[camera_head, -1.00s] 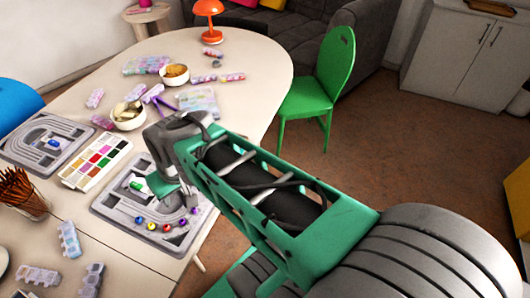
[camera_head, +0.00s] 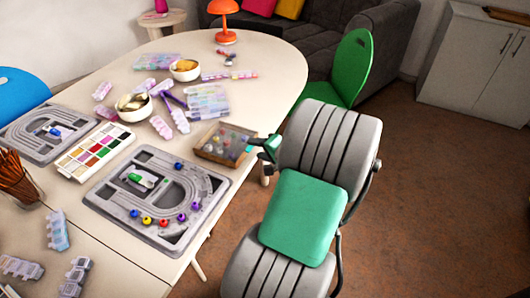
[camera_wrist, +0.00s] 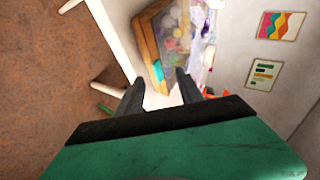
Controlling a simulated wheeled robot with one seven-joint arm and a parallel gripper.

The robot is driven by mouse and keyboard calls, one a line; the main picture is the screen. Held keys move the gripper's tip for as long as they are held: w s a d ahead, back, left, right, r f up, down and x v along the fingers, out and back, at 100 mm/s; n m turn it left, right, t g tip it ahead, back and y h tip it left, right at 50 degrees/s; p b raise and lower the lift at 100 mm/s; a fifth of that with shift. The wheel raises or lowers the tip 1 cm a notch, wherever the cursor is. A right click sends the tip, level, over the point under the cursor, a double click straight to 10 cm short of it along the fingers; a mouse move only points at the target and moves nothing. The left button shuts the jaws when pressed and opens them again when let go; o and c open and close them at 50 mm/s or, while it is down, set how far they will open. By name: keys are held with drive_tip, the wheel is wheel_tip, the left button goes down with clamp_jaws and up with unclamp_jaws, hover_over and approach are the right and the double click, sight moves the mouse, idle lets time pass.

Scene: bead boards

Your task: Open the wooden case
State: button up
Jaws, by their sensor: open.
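The wooden case (camera_head: 206,157) is a small shallow wood-sided box at the table's right edge, with small coloured things visible inside. Its top looks clear, and the lid appears down in the head view. In the wrist view the wooden side of the case (camera_wrist: 149,50) lies just beyond my fingertips, with a teal patch near its lower end. My gripper (camera_wrist: 160,88) is open, its two dark fingers apart with nothing between them. In the head view my green gripper end is just right of the case, partly hidden by my arm. I cannot tell whether a finger touches the case.
Left of the case lies a grey bead board (camera_head: 105,200) with several coloured beads. A clear organiser box (camera_head: 208,102) and bowls (camera_head: 133,108) stand behind. An orange lamp (camera_head: 224,22) is at the back. A green chair (camera_head: 352,65) stands beyond the table edge.

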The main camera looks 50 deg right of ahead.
sight(251, 147)
drive_tip(key=shift+x, duration=1.6)
drive_tip(key=shift+c, duration=0.3)
clamp_jaws()
drive_tip(key=shift+r, duration=0.1)
